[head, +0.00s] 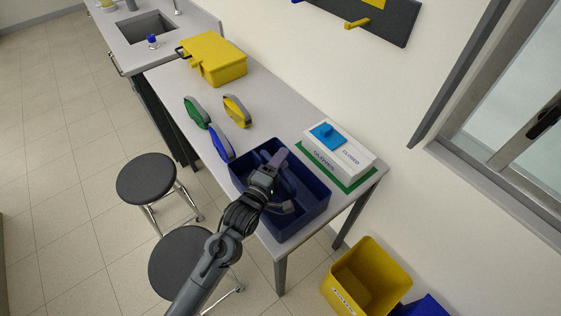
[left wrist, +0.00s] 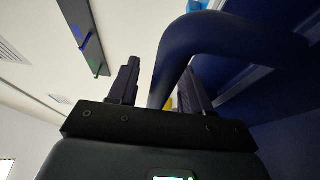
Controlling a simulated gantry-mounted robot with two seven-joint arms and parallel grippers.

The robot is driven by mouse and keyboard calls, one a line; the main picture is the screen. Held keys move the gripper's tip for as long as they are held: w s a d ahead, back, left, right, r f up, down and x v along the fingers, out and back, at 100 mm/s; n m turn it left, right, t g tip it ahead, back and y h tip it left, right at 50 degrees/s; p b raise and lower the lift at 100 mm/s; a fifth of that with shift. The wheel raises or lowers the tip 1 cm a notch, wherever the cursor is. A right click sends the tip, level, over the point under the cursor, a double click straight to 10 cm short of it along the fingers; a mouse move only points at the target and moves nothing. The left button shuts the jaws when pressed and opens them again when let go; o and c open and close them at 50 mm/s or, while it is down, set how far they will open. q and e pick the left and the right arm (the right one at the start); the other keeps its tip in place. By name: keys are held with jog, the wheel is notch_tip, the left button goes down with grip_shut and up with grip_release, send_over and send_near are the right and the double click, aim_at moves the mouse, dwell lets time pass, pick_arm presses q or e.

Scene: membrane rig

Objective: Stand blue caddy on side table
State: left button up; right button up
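The blue caddy (head: 308,218) is a dark blue open box with an arched handle. In the head view it sits at the near end of the long grey table (head: 258,108). My left gripper (head: 279,178) is over the caddy, at its handle, and hides part of the inside. In the left wrist view the thick blue handle (left wrist: 205,32) rises between the two fingers of my gripper (left wrist: 160,70). A gap shows beside the left finger, so the gripper looks open around the handle. My right gripper is in neither view.
A white box with a blue top (head: 340,154) lies on a green mat right of the caddy. Green, blue and yellow handled items (head: 236,111) and a yellow case (head: 216,58) stand farther back. Two stools (head: 147,179) are at left; a yellow bin (head: 367,279) stands below.

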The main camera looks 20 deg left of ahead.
pick_arm(q)
jog(key=shift+r, duration=0.1)
jog(key=shift+s, duration=0.45)
jog(key=shift+s+a, duration=0.25)
jog(key=shift+s, duration=1.6)
jog(key=shift+s+a, duration=0.25)
jog(key=shift+s, duration=1.55)
jog(key=shift+s+a, duration=0.25)
jog(key=shift+s, duration=1.6)
